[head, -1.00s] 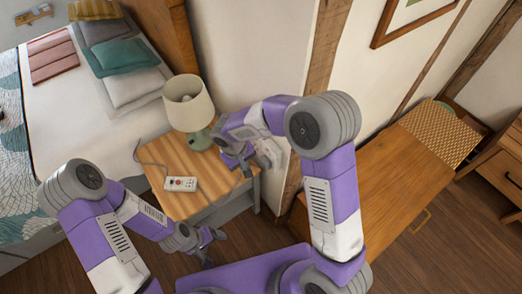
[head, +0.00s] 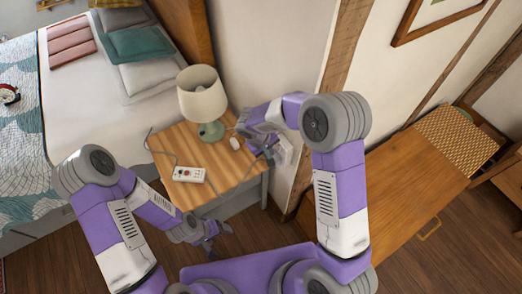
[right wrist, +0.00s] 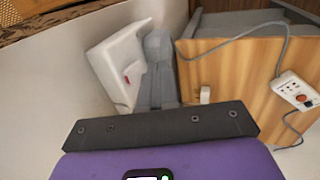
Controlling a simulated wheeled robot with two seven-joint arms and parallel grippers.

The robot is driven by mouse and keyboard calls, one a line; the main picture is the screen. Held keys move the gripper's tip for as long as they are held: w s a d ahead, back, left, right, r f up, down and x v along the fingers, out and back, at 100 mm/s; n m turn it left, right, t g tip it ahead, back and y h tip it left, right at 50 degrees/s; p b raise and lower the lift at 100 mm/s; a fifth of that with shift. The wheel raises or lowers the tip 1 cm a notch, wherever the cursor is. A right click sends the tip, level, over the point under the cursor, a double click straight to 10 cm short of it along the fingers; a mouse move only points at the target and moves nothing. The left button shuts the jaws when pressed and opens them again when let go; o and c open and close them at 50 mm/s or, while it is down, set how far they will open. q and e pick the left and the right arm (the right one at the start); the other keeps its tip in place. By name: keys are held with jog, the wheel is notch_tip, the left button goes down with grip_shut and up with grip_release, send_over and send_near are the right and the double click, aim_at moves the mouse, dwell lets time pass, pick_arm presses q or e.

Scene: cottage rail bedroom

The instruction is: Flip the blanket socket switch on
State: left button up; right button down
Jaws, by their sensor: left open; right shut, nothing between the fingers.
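A white socket plate (right wrist: 118,70) with a small red mark (right wrist: 127,79) is on the wall in the right wrist view. My right gripper (right wrist: 158,72) is shut and empty, its grey fingers pointing at the wall right beside the plate. I cannot tell whether they touch it. In the head view my right gripper (head: 270,156) is at the wall beside the nightstand, and its arm hides much of the socket. My left gripper (head: 218,237) is open and empty, low in front of the nightstand.
The wooden nightstand (head: 228,168) holds a lamp (head: 203,103), a white corded controller (head: 189,174) with a red button, and a small white object (head: 234,143). The bed (head: 90,90) is left; a wooden chest (head: 400,183) is right. A timber post (head: 345,45) stands behind my right arm.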

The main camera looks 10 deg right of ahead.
jog(key=shift+w+d, duration=0.25)
jog(key=shift+d, duration=0.3)
jog(key=b, duration=0.1)
jog(key=f+h+b, duration=0.1)
jog(key=b, duration=0.1)
jog(key=shift+d+t, duration=0.2)
jog(key=shift+t, duration=0.1)
jog(key=shift+b, duration=0.6)
jog(key=shift+r, duration=0.1)
jog(key=shift+w+d+r, duration=0.1)
jog(key=shift+r, duration=0.1)
